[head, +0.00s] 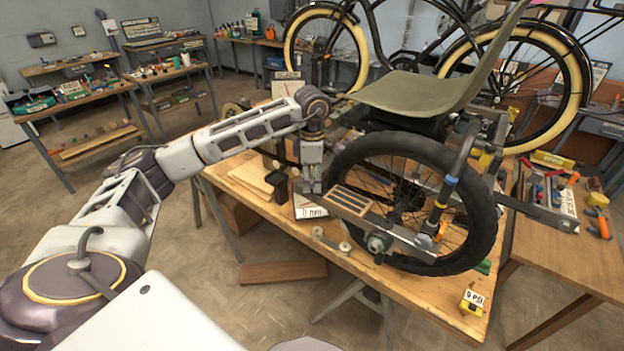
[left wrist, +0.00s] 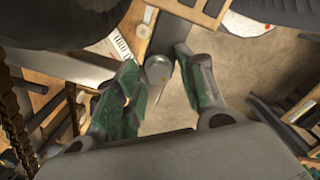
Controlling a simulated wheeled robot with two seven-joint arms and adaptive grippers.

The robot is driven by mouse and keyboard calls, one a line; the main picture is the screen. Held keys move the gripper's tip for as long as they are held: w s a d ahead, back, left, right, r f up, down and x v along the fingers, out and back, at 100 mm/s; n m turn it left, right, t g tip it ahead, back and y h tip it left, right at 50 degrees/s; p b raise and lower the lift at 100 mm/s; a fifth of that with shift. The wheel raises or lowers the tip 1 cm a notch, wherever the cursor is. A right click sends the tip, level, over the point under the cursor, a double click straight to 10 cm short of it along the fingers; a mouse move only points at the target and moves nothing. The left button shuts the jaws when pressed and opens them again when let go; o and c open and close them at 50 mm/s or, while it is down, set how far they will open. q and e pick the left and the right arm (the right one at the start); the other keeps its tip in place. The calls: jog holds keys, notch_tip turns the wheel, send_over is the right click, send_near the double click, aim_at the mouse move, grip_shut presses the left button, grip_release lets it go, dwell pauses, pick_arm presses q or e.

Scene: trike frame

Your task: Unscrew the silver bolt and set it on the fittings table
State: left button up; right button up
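My left gripper (head: 311,188) points down beside the trike's wheel (head: 480,205), over the wooden workbench (head: 410,290). In the left wrist view its two green-padded fingers (left wrist: 156,60) stand apart. A round grey metal end (left wrist: 158,69), which may be the silver bolt, shows between and beyond the fingertips. I cannot tell its distance, and no contact shows. In the head view the gripper and wheel area hide any clear sight of the bolt. I cannot tell which table is the fittings table. My right gripper is not in view.
A slotted plate (head: 350,201) and the seat (head: 425,92) are close to my left gripper. A tool table (head: 570,245) is at right; small-parts tables (head: 75,98) stand at back left. The floor at left is clear.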

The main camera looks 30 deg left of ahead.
pick_arm(q)
jog(key=shift+c, duration=0.5)
jog(key=c, duration=0.5)
jog(key=shift+o, duration=0.2)
jog(key=shift+n, duration=0.3)
jog(key=shift+c, duration=0.7)
jog(key=shift+s+d+f+n, duration=0.1)
jog(key=shift+n, duration=1.35)
jog(key=shift+s+d+f+n, duration=0.1)
jog(key=shift+n, duration=1.35)
jog(key=shift+d+n, duration=0.1)
jog(key=shift+n, duration=2.7)
jog(key=shift+s, duration=0.1)
